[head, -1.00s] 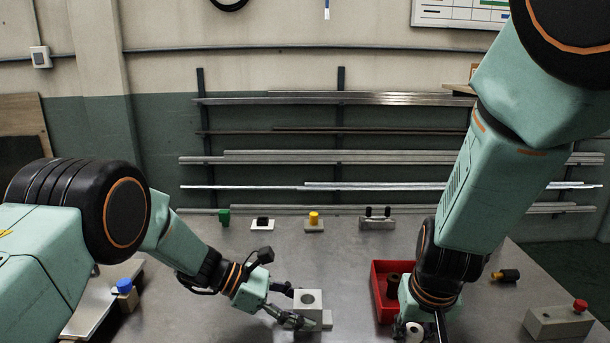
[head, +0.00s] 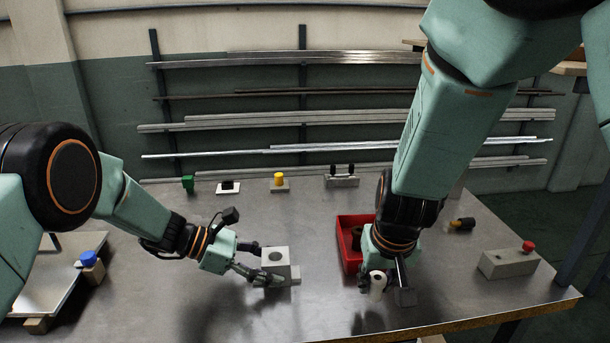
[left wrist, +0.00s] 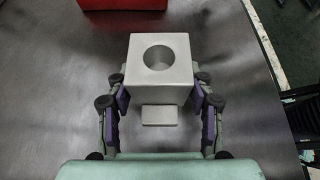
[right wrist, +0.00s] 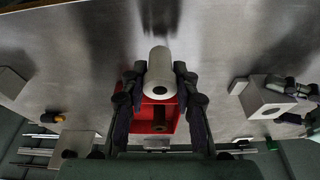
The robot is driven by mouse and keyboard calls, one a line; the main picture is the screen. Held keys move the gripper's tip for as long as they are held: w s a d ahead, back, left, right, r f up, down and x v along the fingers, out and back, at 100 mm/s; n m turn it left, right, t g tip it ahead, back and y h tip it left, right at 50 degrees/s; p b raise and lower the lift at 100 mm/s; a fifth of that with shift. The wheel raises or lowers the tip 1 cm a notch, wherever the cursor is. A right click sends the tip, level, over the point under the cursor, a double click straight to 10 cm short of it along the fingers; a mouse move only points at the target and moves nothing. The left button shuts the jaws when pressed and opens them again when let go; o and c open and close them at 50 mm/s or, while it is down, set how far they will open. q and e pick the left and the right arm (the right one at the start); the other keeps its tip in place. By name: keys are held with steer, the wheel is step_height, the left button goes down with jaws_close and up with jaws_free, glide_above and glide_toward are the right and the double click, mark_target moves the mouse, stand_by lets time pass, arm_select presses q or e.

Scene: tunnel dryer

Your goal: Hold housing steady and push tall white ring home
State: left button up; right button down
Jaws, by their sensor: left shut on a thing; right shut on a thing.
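The housing is a light grey block (head: 275,268) with a round bore in its top, standing on the table; it also shows in the left wrist view (left wrist: 160,88). My left gripper (head: 268,263) is shut on the housing, with a finger on each of two opposite sides (left wrist: 160,95). The bore looks empty. The tall white ring (head: 377,285) is a white cylinder with a hole in its end. My right gripper (right wrist: 158,85) is shut on the ring (right wrist: 158,68), to the right of the housing and in front of the red bin.
A red bin (head: 345,250) with a dark part inside stands behind my right gripper. A grey box with a red button (head: 510,264) is at the right. A blue-topped piece (head: 88,260) is at the left. Several small parts line the back. The table between the grippers is clear.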

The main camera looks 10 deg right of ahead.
steer(key=w+a+r+n+g+y, duration=0.1)
steer(key=w+a+r+n+y, duration=0.25)
steer(key=w+a+n, duration=0.6)
steer(key=n+g, duration=0.3)
steer(key=n, duration=1)
glide_toward(268, 259)
steer(key=shift+s+a+r+n+h, duration=0.1)
steer(key=shift+a+r+n+h, duration=0.15)
steer(key=shift+a+r+n, duration=0.6)
steer(key=shift+d, duration=0.1)
steer(key=shift+f, duration=2.85)
steer(key=shift+f, duration=1.3)
